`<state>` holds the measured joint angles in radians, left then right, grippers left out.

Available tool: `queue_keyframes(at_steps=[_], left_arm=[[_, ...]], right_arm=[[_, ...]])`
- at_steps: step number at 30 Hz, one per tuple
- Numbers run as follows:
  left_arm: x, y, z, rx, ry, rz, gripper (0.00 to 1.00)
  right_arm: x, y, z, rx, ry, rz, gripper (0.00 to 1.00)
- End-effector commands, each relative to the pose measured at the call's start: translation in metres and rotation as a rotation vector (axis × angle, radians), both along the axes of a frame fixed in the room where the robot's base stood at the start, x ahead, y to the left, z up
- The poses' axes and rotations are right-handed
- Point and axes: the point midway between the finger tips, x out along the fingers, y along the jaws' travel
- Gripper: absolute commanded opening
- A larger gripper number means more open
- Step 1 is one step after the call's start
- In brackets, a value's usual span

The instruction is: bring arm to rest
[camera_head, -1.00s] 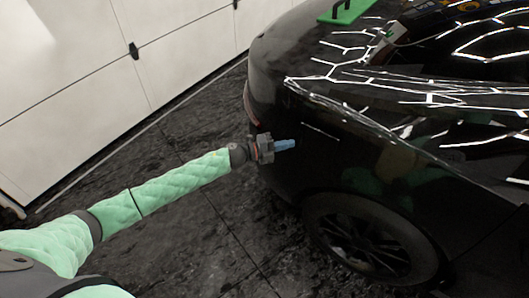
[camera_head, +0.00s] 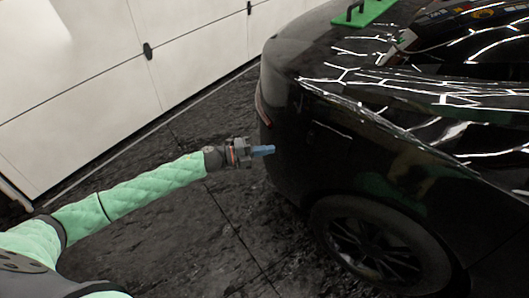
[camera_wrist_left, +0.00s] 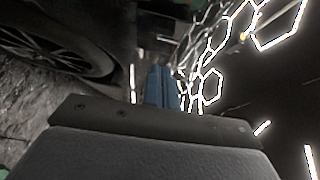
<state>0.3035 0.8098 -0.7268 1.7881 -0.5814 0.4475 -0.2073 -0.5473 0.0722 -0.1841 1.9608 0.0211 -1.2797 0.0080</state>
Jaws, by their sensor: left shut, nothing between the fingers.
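My left arm, in a quilted green sleeve, reaches in from the lower left in the head view. My left gripper (camera_head: 263,151) is at its end, with blue fingertips shut and nothing between them. The fingertips point at the rear side of the black car (camera_head: 345,155) and appear close to its panel; I cannot tell the exact gap. In the left wrist view the shut blue fingers (camera_wrist_left: 162,88) stand upright at the middle, with a wheel (camera_wrist_left: 55,40) at upper left and the car's glossy panel at right. My right gripper is not in view.
The car's wheel (camera_head: 378,243) is below and right of the gripper. A green tool with a black handle (camera_head: 366,11) rests on the car's top. A white panelled door (camera_head: 95,70) stands at the back left. Dark floor (camera_head: 200,235) lies open under the arm.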

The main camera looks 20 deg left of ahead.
Motion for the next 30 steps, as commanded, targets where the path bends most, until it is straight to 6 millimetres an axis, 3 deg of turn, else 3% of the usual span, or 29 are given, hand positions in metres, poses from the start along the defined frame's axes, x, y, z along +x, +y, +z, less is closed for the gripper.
queue_keyframes(at_steps=[10,14,22,30], left_arm=[[-0.001,0.005,0.000,-0.003,0.008,0.003,0.00],[0.012,0.013,-0.003,0.001,0.036,0.086,0.00],[0.065,0.062,-0.011,-0.037,0.185,0.489,0.00],[0.102,0.123,0.004,-0.156,0.361,0.918,0.00]], right_arm=[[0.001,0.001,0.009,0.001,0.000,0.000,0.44],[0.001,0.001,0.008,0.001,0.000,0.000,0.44],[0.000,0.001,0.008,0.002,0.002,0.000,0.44],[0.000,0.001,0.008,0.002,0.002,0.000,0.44]])
